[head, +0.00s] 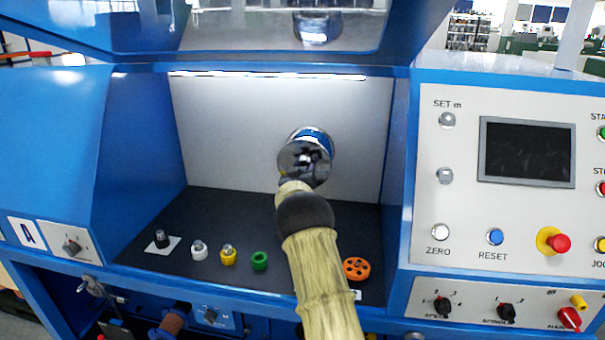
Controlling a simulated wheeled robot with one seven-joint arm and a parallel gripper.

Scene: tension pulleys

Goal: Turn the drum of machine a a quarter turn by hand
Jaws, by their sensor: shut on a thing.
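A blue hood with a window (285,25) is raised above the bay. On the dark bay floor stand a black part (161,239), a white one (198,249), a yellow one (228,256), a green ring (260,261) and an orange wheel (356,269). A control panel (460,205) is at right.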

